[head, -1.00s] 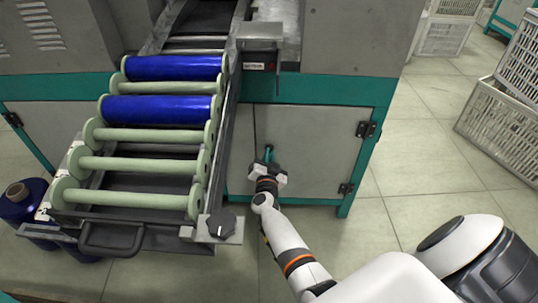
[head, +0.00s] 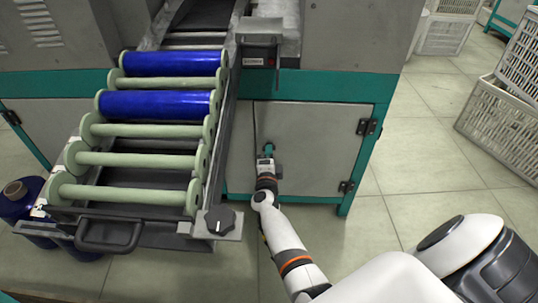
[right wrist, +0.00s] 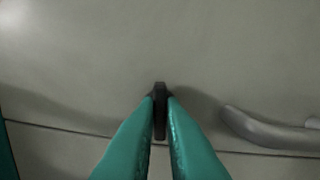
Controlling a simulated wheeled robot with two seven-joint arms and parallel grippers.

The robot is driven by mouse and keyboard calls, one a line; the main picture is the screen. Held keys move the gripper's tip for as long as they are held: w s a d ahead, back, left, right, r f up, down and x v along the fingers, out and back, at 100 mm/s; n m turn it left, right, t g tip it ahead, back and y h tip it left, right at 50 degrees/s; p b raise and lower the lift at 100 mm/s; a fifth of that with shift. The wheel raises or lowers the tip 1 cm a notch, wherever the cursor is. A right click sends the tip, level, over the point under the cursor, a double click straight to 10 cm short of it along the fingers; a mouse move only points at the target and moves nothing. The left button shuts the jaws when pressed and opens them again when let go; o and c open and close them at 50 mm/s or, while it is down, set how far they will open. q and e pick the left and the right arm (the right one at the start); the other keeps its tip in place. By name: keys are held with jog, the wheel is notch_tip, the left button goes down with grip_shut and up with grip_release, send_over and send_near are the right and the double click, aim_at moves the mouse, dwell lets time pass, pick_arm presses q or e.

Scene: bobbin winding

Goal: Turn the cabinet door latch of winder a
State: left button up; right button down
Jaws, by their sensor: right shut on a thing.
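The cabinet door (head: 318,135) of the winder is a grey panel in a teal frame, and it looks shut. In the right wrist view a small dark latch (right wrist: 160,92) stands out from the door's grey face (right wrist: 80,65). My right gripper (head: 268,150) is at the left part of the door in the head view. Its two teal fingers (right wrist: 160,105) are shut on the latch, one on each side. In the head view the gripper hides the latch. My left gripper is not in view.
A grey curved handle (right wrist: 265,130) is right of the latch. The bobbin rack (head: 108,245), with green-ended bobbins and blue wound ones (head: 160,104), juts out left of my right forearm. White crates (head: 500,130) stand at the right. The floor between is clear.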

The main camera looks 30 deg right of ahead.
jog(key=shift+m, duration=0.8)
jog(key=c, duration=1.5)
grip_release()
jog(key=shift+s+a, duration=0.1)
